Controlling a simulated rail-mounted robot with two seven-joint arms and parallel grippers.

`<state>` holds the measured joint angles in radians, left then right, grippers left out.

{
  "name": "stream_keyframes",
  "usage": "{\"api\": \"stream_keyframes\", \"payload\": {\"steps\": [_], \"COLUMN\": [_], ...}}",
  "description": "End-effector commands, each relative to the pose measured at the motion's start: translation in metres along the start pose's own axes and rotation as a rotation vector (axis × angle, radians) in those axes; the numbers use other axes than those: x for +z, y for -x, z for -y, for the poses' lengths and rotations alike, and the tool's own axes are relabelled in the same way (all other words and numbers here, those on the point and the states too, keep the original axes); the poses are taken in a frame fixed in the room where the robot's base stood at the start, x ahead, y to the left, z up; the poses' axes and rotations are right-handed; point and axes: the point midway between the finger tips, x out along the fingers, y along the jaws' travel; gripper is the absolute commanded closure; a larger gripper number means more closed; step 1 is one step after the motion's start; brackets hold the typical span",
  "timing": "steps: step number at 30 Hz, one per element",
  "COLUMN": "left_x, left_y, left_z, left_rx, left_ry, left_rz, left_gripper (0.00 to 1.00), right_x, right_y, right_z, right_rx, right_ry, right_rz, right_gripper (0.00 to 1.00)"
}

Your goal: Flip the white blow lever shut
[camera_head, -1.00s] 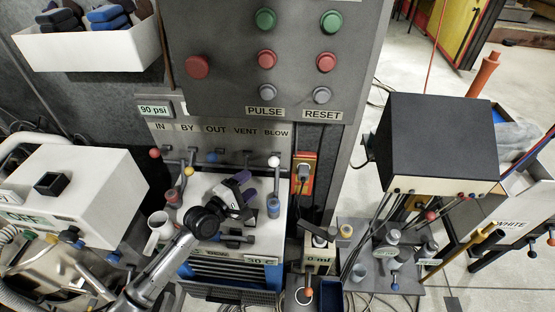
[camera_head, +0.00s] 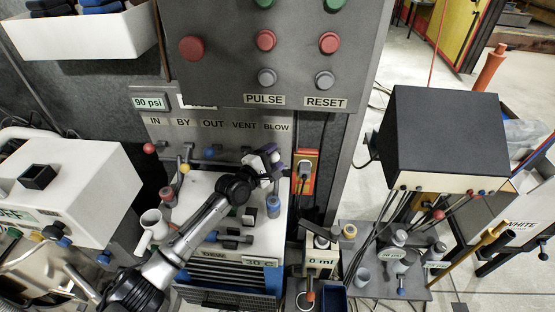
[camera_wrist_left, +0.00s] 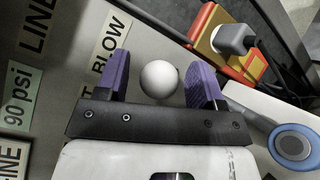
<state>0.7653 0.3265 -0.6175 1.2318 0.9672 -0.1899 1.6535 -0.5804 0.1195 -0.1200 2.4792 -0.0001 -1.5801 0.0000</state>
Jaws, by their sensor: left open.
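The white blow lever's round knob (camera_wrist_left: 159,79) shows in the left wrist view, close to the "BLOW" label (camera_wrist_left: 110,38). My left gripper (camera_wrist_left: 160,74) is open, with one purple finger on each side of the knob and a gap showing on both sides. In the head view my left gripper (camera_head: 272,157) is at the right end of the lever row, below the "BLOW" label. It hides most of the white lever there. The lever's stem is hidden behind the knob in the wrist view. My right gripper is not in view.
Left of it are a blue lever (camera_head: 208,153), a yellow knob (camera_head: 184,168) and a red knob (camera_head: 149,148). An orange outlet with a plug (camera_head: 304,171) is close on the right. A blue-topped cylinder (camera_head: 273,205) stands just below. The button panel (camera_head: 225,78) overhangs above.

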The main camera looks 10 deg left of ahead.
Motion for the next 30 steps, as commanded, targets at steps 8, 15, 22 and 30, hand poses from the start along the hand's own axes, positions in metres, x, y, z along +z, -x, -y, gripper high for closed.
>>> {"api": "stream_keyframes", "payload": {"steps": [8, 15, 22, 30], "left_x": [-0.001, 0.000, 0.000, 0.000], "left_y": [-0.017, -0.018, -0.018, -0.018], "left_z": [0.000, -0.001, -0.001, 0.000], "left_rx": [0.001, 0.001, 0.001, 0.000], "left_ry": [-0.001, 0.000, -0.001, -0.001], "left_rz": [0.000, 0.000, 0.000, -0.001], "left_gripper": [0.38, 0.38, 0.48, 0.74], "right_x": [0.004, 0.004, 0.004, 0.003], "right_y": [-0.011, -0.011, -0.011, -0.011], "right_z": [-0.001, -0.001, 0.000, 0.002], "right_rx": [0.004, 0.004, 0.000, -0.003], "right_ry": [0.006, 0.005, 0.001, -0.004], "right_rz": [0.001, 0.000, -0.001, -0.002], "right_gripper": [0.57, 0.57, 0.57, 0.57]}}
